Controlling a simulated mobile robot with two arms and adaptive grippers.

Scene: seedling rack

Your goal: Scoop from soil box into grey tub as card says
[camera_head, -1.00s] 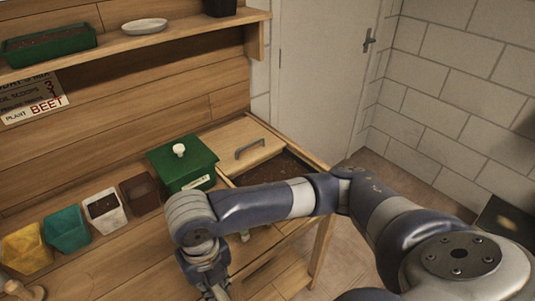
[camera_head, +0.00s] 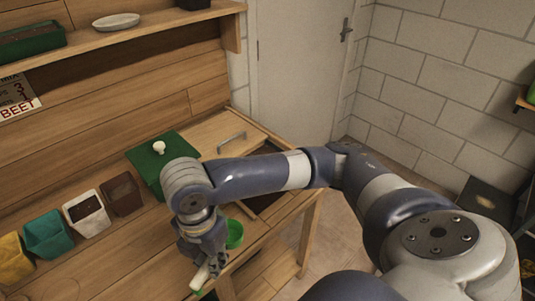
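My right gripper (camera_head: 207,268) reaches down over the front of the wooden bench. It appears shut on the white handle (camera_head: 201,277) of a scoop. A green round bowl (camera_head: 235,234) shows just behind the gripper, seemingly the scoop's; the joint between them is hidden. The soil box is mostly hidden behind my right arm; a dark strip of its inside (camera_head: 264,200) shows below the arm. I see no grey tub. My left gripper is out of view.
A green lidded box (camera_head: 148,170) stands beside a wooden lid with a handle (camera_head: 231,139). Yellow (camera_head: 14,262), teal (camera_head: 47,240), white (camera_head: 87,214) and brown (camera_head: 122,194) pots line the bench's left. A shelf (camera_head: 150,35) runs above.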

